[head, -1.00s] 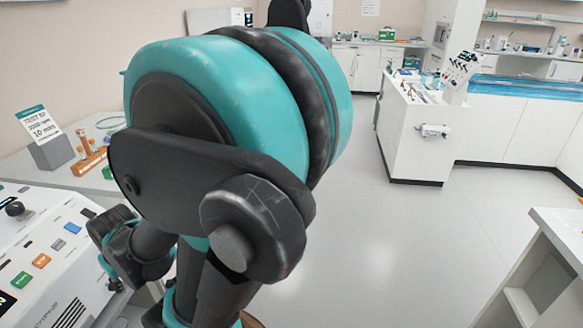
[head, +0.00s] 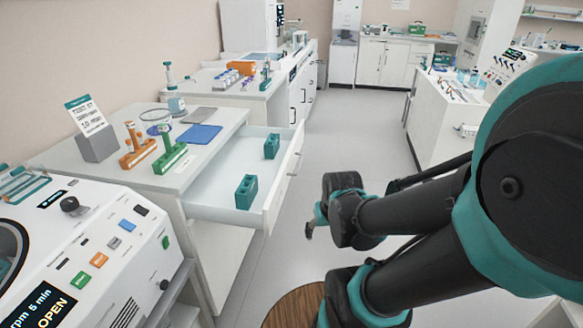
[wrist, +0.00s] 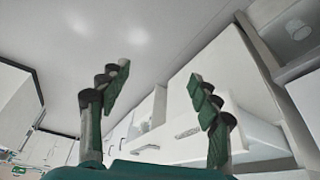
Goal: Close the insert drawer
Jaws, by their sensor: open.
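The insert drawer (head: 222,217) is pulled out from the white counter at the middle left of the head view. Its white front (head: 284,180) faces right. Two green inserts, a nearer one (head: 246,191) and a farther one (head: 271,146), stand inside it. My gripper (head: 309,230) is low, to the right of the drawer front and apart from it; my wrist partly hides it. In the wrist view, my gripper (wrist: 160,95) has its two green-padded fingers spread with nothing between them. White fronts with handles show beyond the fingers there; I cannot tell which is the drawer.
Orange (head: 138,152) and green (head: 171,157) tube racks stand on the countertop above the drawer. A machine with buttons (head: 97,262) is at the lower left. A round wooden stool top (head: 293,305) is below my arm. The aisle floor (head: 345,120) behind is clear.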

